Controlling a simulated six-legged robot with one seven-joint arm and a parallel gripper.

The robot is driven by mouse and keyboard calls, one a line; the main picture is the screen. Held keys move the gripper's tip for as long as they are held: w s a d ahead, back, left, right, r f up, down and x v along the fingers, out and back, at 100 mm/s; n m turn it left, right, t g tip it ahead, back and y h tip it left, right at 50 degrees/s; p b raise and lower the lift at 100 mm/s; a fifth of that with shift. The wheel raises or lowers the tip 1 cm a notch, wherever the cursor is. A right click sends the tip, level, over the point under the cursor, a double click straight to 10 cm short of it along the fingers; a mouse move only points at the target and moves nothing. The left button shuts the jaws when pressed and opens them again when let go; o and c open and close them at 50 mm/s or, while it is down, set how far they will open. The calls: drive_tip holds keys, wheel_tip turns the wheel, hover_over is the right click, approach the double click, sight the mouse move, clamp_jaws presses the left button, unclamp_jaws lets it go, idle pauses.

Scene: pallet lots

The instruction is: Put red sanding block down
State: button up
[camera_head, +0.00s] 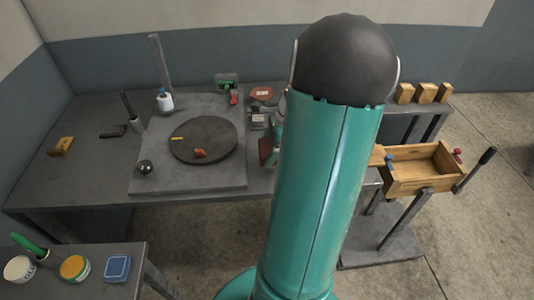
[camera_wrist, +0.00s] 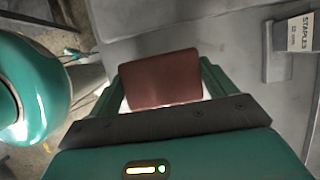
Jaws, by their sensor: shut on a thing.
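The red sanding block (camera_wrist: 160,80) is a brownish-red rectangular slab between the two green fingers of my gripper (camera_wrist: 162,85) in the wrist view. The gripper is shut on it. In the head view a dark red face of the block (camera_head: 266,150) shows just left of my arm, near the right edge of the grey board on the workbench. My arm hides most of the gripper there. I cannot tell whether the block touches the surface below.
A box marked STAPLES (camera_wrist: 299,33) lies right of the block. A dark round disc (camera_head: 215,130) with small orange and yellow pieces sits on the grey board (camera_head: 155,180). A wooden tray (camera_head: 420,181) stands right of my arm. The bench's left part is mostly clear.

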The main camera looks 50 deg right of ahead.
sight(268, 154)
drive_tip(key=shift+w+d+f, duration=0.25)
drive_tip(key=shift+w+f, duration=0.1)
drive_tip(key=shift+f, duration=0.15)
drive_tip(key=shift+w+d+f, duration=0.1)
drive_tip(key=shift+w+f, duration=0.05)
drive_tip(key=shift+f, duration=1.6)
drive_tip(key=o, duration=0.9)
drive_tip(key=shift+f, duration=0.15)
